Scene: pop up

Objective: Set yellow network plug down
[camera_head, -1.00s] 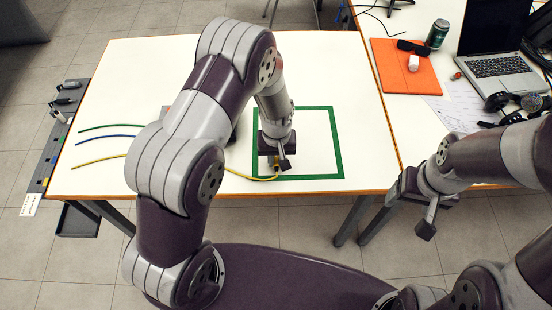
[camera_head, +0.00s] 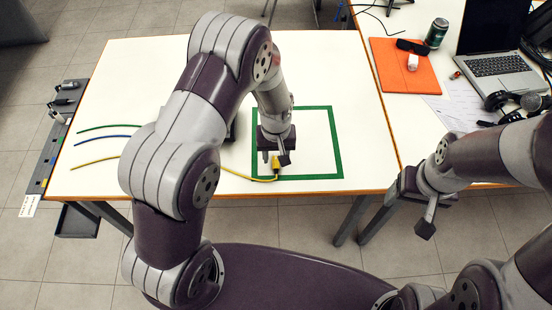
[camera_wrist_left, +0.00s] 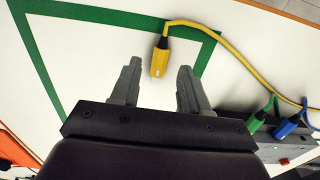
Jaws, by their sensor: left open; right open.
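The yellow network plug (camera_head: 276,162) is on the white table, inside the green square outline (camera_head: 338,150) near its front edge. Its yellow cable trails off to the left. In the left wrist view the plug (camera_wrist_left: 160,58) is just beyond and between the fingertips, touching neither. My left gripper (camera_head: 274,161) is open and empty, just above the plug; it also shows in the left wrist view (camera_wrist_left: 158,75). My right gripper (camera_head: 410,208) is open and empty, off the table's front edge at the right.
Green (camera_head: 100,126) and blue (camera_head: 100,136) cables lie at the table's left. A grey box with green and blue plugs (camera_wrist_left: 287,127) shows in the left wrist view. A laptop (camera_head: 500,65), orange mat (camera_head: 390,75) and can (camera_head: 437,33) are on the right table.

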